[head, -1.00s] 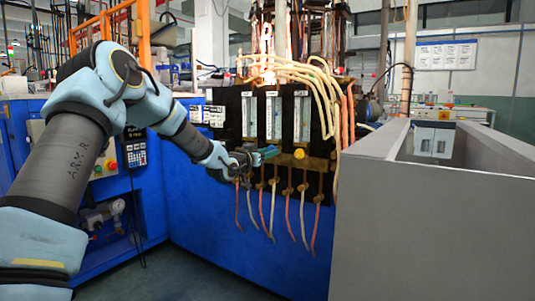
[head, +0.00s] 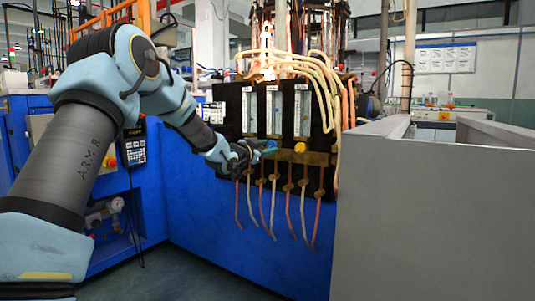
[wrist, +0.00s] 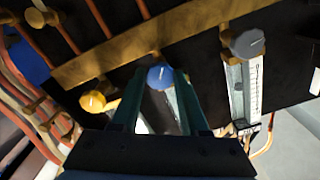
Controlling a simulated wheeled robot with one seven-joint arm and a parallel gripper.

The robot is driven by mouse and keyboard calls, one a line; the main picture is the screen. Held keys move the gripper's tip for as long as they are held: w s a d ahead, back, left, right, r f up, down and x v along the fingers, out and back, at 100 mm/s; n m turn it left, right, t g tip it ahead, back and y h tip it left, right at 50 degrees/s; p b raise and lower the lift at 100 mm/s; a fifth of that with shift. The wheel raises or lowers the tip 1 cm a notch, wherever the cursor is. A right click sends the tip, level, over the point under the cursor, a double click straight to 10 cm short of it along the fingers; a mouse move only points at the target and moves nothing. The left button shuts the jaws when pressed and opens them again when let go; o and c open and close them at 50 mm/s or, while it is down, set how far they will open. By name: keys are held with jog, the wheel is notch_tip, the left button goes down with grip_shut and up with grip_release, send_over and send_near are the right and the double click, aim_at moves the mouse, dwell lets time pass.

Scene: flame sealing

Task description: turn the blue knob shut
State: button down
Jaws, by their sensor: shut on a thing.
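The blue knob (wrist: 161,76) sits on the brass bar of the flowmeter panel, between the two fingers of my gripper (wrist: 160,73) in the wrist view. The fingers are shut on it, one on each side. A pale line marks the knob's face. In the head view my gripper (head: 263,150) reaches the panel from the left, and a bit of the blue knob (head: 271,144) shows at its tips. The rest of the knob is hidden there by the gripper.
A yellow knob (head: 300,147) is just right of the gripper; it also shows in the wrist view (wrist: 92,101). A grey knob (wrist: 248,43) is on the other side. Several hoses (head: 303,215) hang below. A grey box wall (head: 430,210) stands to the right.

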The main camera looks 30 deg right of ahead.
jog(key=shift+m+b, duration=5.4)
jog(key=shift+m, duration=1.6)
jog(key=shift+c, duration=2.1)
grip_release()
jog(key=shift+r, duration=0.1)
jog(key=shift+a, duration=0.15)
jog(key=p+v, duration=0.2)
jog(key=v, duration=0.8)
jog(key=shift+s+a, duration=0.15)
jog(key=shift+a, duration=0.1)
